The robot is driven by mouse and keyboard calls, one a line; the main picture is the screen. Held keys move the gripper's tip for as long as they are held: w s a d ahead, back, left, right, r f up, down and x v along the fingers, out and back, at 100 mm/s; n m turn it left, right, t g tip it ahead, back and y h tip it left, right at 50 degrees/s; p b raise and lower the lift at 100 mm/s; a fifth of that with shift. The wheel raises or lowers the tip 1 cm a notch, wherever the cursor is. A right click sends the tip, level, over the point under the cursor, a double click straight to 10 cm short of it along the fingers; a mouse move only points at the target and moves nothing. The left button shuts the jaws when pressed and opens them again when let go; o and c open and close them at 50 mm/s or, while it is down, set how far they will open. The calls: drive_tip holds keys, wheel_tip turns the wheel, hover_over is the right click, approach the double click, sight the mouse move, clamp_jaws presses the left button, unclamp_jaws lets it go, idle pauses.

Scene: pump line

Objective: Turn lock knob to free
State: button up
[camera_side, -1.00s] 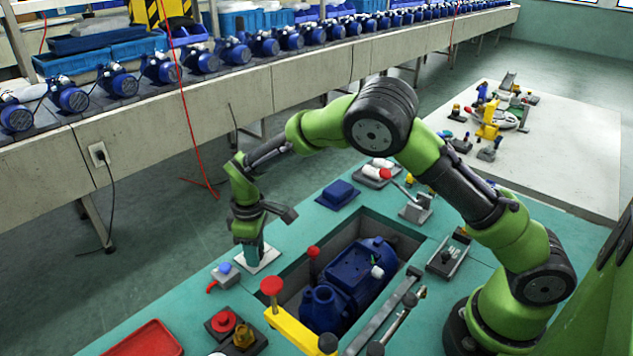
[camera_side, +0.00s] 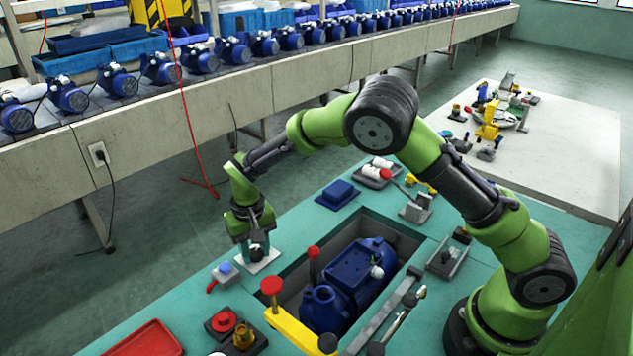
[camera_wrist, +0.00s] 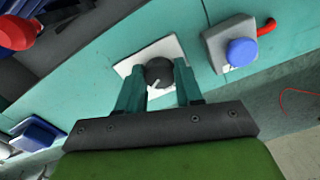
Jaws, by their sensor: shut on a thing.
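The lock knob (camera_wrist: 159,72) is a round black knob with a pale pointer line, on a white square plate (camera_wrist: 131,66) in the wrist view. In the side view the plate (camera_side: 268,264) lies on the teal bench, left of the recess with the blue pump. My gripper (camera_wrist: 159,84) has its two teal fingers on either side of the knob, shut on it. In the side view my gripper (camera_side: 257,250) points down over the plate and mostly hides the knob.
A grey box with a blue button and red lever (camera_side: 224,273) sits close to the plate. The blue pump (camera_side: 345,290) lies in the recess, with red-topped posts and a yellow bar (camera_side: 298,333) around it. A blue block (camera_side: 338,194) stands behind; a red tray (camera_side: 147,342) lies in front.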

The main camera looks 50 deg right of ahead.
sight(255, 252)
drive_tip(key=m, duration=0.5)
drive_tip(key=shift+r, duration=0.1)
drive_tip(key=shift+m, duration=0.3)
idle(0.4)
drive_tip(key=o, duration=1)
wheel_tip(255, 252, up, 17)
drive_tip(key=shift+f, duration=0.1)
